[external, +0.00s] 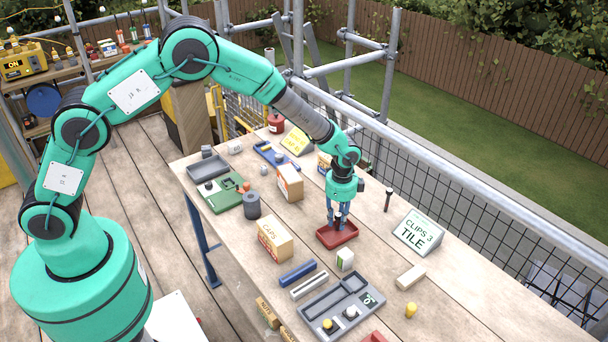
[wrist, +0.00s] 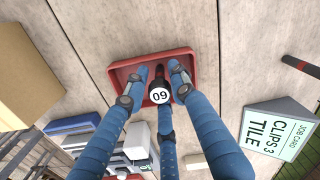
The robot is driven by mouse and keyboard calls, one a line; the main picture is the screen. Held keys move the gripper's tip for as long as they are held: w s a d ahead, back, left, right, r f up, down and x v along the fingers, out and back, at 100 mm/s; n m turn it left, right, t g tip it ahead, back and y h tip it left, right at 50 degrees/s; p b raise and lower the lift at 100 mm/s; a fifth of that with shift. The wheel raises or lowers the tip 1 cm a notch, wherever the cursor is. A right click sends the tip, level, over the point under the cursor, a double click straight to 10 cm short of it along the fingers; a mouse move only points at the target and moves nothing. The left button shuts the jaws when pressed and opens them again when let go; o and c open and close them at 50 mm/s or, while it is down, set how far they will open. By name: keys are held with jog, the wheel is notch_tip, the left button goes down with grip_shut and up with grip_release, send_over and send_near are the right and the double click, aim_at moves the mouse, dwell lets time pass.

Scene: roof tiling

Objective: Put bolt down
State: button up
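A dark bolt with a round white head marked with a number (wrist: 160,96) is upright between the fingers of my gripper (wrist: 160,82) in the wrist view. In the external view my gripper (external: 339,212) points straight down over a small red tray (external: 351,235), with its blue fingers around the bolt. The red tray also shows in the wrist view (wrist: 190,62). The fingertips are close around the bolt's shaft, partly hidden by its head. I cannot tell whether they touch it, or whether the bolt's lower end rests on the tray floor.
Another dark bolt (external: 388,199) stands right of the tray, near a "CLIPS 3 TILE" card (external: 418,232). A caps box (external: 275,240), a small white container (external: 345,260) and a grey tray (external: 315,313) stand nearby. A railing runs along the table's far right side.

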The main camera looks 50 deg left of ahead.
aim_at(338, 214)
notch_tip(338, 214, up, 12)
jog(key=shift+f+p, duration=0.25)
jog(key=shift+p, duration=0.45)
dwell(0.4)
jog(key=shift+r, duration=0.25)
jog(key=s+a+r+n+t, duration=0.1)
jog(key=s+a+r+n, duration=0.1)
jog(key=s+a+r, duration=0.55)
jog(key=s+a+r+n+t, duration=0.1)
jog(key=s+a+r+n, duration=0.3)
jog(key=r, duration=0.7)
jog(key=s+a+r+t, duration=0.1)
jog(key=s+a+r, duration=0.3)
jog(key=s+r, duration=0.4)
jog(key=s+a+r+n+t, duration=0.1)
jog(key=s+a+n, duration=0.1)
jog(key=s, duration=0.6)
jog(key=s+a+r+n, duration=0.2)
jog(key=s+a, duration=0.2)
jog(key=s, duration=0.5)
jog(key=s+a+r+n+t, duration=0.1)
jog(key=s+a+r+n, duration=0.1)
jog(key=s, duration=0.7)
jog(key=shift+a+r+n+t, duration=0.2)
jog(key=shift+a+n+t, duration=0.1)
jog(key=shift+a, duration=0.15)
